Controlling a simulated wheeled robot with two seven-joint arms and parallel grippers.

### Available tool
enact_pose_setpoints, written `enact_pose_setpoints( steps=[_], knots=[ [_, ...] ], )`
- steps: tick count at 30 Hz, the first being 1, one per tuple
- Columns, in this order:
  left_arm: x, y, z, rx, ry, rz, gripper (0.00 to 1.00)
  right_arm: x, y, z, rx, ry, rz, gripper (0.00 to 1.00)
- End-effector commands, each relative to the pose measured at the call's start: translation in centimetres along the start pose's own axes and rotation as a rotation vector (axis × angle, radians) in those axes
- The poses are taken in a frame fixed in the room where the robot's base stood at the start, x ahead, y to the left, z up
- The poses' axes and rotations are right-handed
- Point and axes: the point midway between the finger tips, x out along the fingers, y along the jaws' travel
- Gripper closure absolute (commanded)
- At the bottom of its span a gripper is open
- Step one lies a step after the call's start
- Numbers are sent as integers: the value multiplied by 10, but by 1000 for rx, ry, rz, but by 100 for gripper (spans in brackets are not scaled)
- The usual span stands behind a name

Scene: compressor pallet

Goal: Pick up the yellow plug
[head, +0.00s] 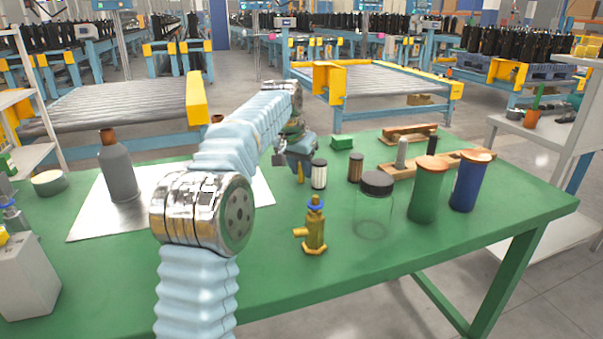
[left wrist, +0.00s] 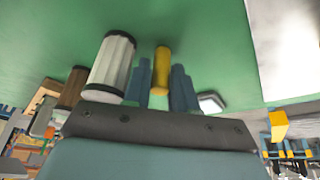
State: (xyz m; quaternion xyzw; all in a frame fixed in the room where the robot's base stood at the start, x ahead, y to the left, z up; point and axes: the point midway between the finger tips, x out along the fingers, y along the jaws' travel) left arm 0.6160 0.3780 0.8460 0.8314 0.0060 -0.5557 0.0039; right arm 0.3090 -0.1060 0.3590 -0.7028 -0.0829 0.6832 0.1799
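The yellow plug (head: 301,180) is a small upright yellow cylinder on the green table (head: 270,270), partly hidden under my left gripper in the head view. My left gripper (head: 300,160) hangs just above it, fingers pointing down. In the left wrist view, the yellow plug (left wrist: 162,68) shows between the two blue-grey fingers of my left gripper (left wrist: 163,82). The fingers are apart, with green table visible beside the plug, so the gripper looks open. Whether the plug's far end is fully between the fingertips is hard to tell. My right gripper is not in view.
A white filter with black ends (head: 319,174) stands close to the right of the plug, with a brown filter (head: 356,168) beyond it. A brass valve (head: 314,230) stands nearer. A clear black-lidded jar (head: 376,184) is to the right; a grey bottle (head: 118,172) is left.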

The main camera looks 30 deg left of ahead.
Motion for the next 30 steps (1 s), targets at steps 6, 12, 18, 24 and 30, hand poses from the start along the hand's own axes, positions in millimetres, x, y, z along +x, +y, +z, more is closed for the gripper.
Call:
enact_pose_setpoints(
  steps=[6, 12, 18, 24, 30],
  knots=[
    [6, 0, 0, -1, 0, 0, 74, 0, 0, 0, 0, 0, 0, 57],
    [6, 0, 0, -1, 0, 0, 94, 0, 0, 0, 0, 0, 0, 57],
    [5, 0, 0, -1, 0, 0, 100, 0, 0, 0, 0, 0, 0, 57],
    [4, 0, 0, -1, 1, 0, 100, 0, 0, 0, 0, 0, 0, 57],
    [-8, -1, -7, -1, 3, -1, 100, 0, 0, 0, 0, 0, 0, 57]
  ],
)
